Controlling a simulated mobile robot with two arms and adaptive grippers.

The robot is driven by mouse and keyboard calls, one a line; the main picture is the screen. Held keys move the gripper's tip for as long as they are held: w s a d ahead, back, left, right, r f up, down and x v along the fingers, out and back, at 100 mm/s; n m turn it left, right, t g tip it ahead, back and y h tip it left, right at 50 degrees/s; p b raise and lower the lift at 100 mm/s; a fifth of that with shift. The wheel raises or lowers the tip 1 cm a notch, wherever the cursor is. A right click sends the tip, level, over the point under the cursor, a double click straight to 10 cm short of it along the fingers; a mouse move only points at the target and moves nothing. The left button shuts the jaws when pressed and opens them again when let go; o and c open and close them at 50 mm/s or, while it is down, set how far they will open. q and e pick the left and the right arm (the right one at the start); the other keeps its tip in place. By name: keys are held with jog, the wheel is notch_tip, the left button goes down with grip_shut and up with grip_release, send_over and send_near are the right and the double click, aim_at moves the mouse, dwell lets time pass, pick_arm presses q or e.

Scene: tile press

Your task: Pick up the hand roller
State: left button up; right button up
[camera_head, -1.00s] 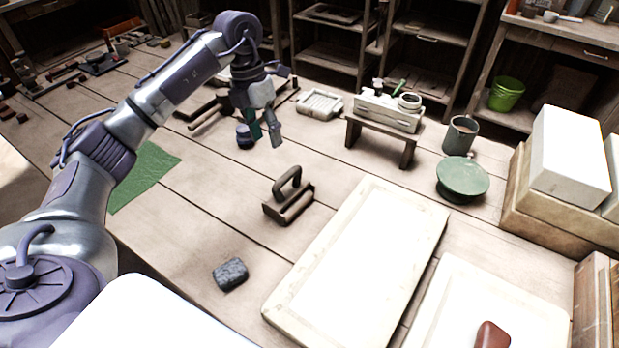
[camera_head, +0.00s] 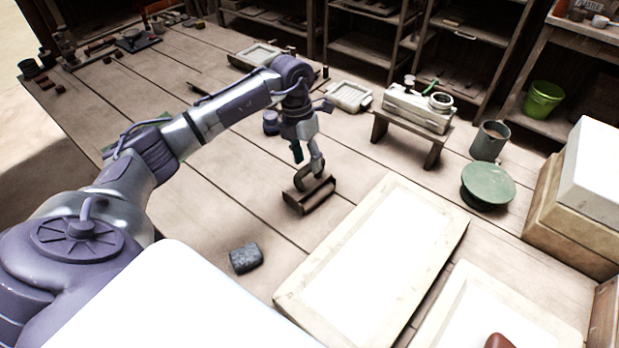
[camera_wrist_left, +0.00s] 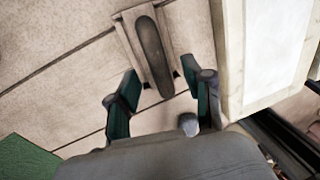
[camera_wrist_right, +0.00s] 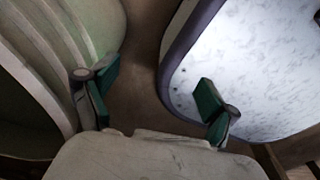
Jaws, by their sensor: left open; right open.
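The hand roller (camera_head: 312,195), dark brown with an arched handle, stands on the plank table left of a large pale slab. My left gripper (camera_head: 308,165) is just above and behind its handle in the head view and partly covers it. In the left wrist view the roller's handle (camera_wrist_left: 154,52) lies ahead of the open left fingers (camera_wrist_left: 160,100), lined up roughly between them. Whether the fingers touch it I cannot tell. My right gripper (camera_wrist_right: 155,97) shows only in the right wrist view, open and empty.
The pale slab (camera_head: 385,250) lies close right of the roller. A dark grey block (camera_head: 246,258) lies in front of it. A small bench (camera_head: 408,135), a green round stand (camera_head: 488,186) and a grey mug (camera_head: 490,141) stand behind. Bare planks lie to the left.

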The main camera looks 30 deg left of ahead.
aim_at(309, 165)
pick_arm(q)
jog(key=f, duration=0.3)
jog(key=shift+w+d, duration=0.1)
jog(key=shift+d, duration=0.2)
jog(key=shift+c, duration=1.4)
grip_shut()
jog(key=shift+r, duration=0.1)
